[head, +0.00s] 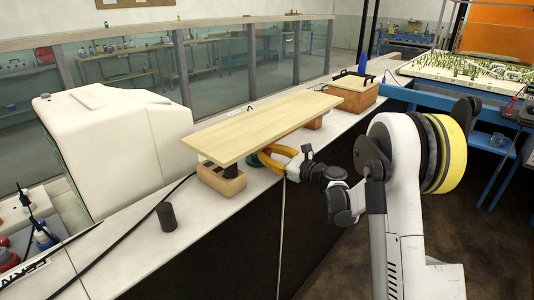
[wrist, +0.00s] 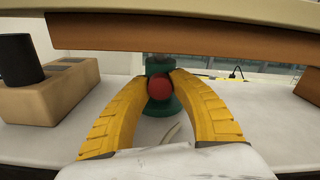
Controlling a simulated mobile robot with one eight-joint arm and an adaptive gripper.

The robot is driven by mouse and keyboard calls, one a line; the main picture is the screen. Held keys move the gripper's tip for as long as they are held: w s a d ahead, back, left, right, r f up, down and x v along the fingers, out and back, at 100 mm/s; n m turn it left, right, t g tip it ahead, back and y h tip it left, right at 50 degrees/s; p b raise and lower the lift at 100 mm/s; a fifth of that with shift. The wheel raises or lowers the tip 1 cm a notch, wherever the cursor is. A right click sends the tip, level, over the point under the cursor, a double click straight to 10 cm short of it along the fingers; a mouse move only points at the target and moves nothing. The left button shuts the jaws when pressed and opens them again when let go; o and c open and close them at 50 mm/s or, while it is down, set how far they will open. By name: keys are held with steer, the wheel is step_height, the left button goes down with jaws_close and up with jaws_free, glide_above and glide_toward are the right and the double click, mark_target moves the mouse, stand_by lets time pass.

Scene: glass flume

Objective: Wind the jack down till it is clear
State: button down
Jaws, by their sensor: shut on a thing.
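The jack shows in the wrist view as a green body (wrist: 158,69) with a round red knob (wrist: 160,88) on its near side. In the head view, part of the green jack (head: 257,161) shows under the near end of a pale plank (head: 265,122). My gripper (wrist: 161,78) has its yellow fingers closed in on both sides of the red knob; it also shows in the head view (head: 268,155). A grey part above the green body reaches up to a brown beam (wrist: 150,35) under the plank. The jack's top is hidden, so I cannot tell whether it touches.
A dark cylinder (head: 167,217) stands on the pale ledge. A white hood (head: 115,145) rises at left.

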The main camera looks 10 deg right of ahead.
steer(key=shift+n, duration=2.1)
steer(key=c, duration=1.1)
jaws_free()
